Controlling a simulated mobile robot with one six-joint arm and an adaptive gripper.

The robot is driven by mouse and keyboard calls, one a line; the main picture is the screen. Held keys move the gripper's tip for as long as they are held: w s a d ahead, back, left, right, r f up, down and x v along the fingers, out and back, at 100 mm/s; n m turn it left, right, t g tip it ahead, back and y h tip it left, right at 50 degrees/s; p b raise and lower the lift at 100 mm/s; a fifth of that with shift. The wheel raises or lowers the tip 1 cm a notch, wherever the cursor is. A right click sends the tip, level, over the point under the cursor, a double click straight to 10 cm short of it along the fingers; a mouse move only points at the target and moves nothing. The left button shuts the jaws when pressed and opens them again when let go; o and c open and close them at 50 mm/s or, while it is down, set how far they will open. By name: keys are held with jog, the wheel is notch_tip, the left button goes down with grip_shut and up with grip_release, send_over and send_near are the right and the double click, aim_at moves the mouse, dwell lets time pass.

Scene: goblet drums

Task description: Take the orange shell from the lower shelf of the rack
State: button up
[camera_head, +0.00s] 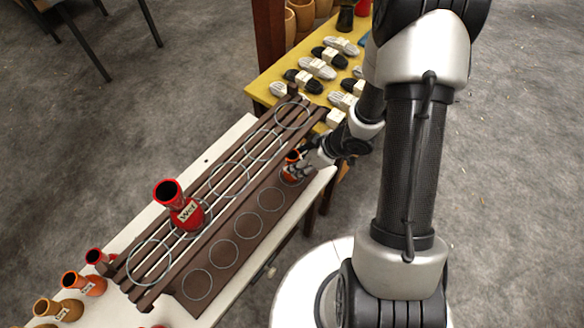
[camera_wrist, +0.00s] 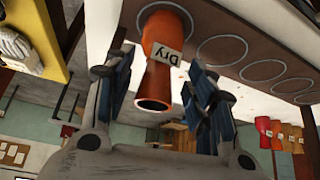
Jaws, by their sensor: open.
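The orange shell (camera_head: 292,157) is a small goblet-shaped piece standing in the far end ring of the lower shelf of the brown rack (camera_head: 245,243). It also shows in the wrist view (camera_wrist: 165,48), with a label reading "Dry" and its dark open mouth towards the camera. My gripper (camera_head: 304,166) is beside this shell, partly hiding it in the head view. In the wrist view my gripper (camera_wrist: 158,82) is open, with one blue-padded finger on each side of the shell. Gaps show between shell and fingers, so it is not clamped.
A larger red shell (camera_head: 187,212) stands on the rack's slatted upper shelf, close above the lower one. Other lower rings are empty. Several shells, including an orange one (camera_head: 88,284), stand on the white table at lower left.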

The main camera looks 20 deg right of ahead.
aim_at(287, 159)
jog(key=shift+w+a+b, duration=0.3)
jog(key=shift+w+a, duration=0.7)
jog(key=shift+a, duration=0.1)
jog(key=b+x, duration=0.1)
jog(key=x, duration=0.1)
jog(key=shift+w+a+f+b, duration=0.1)
jog(key=shift+a+f+b, duration=0.1)
jog(key=shift+b, duration=0.2)
jog(key=shift+w+a+f, duration=0.1)
jog(key=shift+w+f, duration=0.1)
jog(key=shift+f, duration=0.1)
jog(key=shift+r, duration=0.1)
jog(key=shift+c, duration=0.2)
jog(key=c, duration=1)
jog(key=shift+c, duration=0.2)
